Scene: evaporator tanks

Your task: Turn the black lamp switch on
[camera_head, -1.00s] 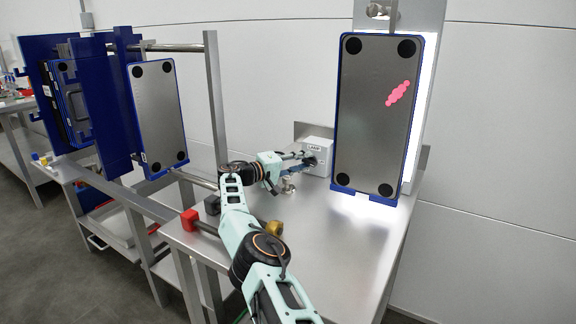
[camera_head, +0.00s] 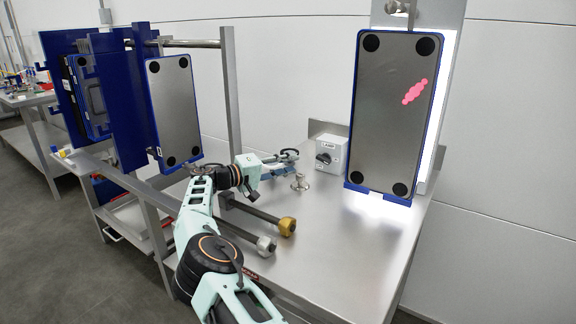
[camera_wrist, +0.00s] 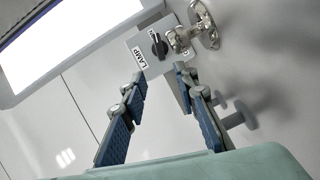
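A light grey box (camera_head: 331,150) with a LAMP label stands on the steel table, left of the lit panel. Its black switch (camera_head: 324,158) is on the front face. The wrist view shows the box (camera_wrist: 146,62) and the black switch (camera_wrist: 158,43) tilted, beyond my fingertips. My gripper (camera_head: 290,157) is left of the box in the head view, apart from it. In the wrist view my gripper (camera_wrist: 159,80) has its two blue-padded fingers spread with nothing between them. The backlight (camera_wrist: 62,32) behind the panel glows bright white.
A grey plate in a blue frame (camera_head: 395,115) stands before the backlight. A metal fitting (camera_head: 299,182) stands close to my gripper; it also shows in the wrist view (camera_wrist: 204,26). Rods with gold (camera_head: 287,227) and grey (camera_head: 266,246) knobs lie left. The table's front right is clear.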

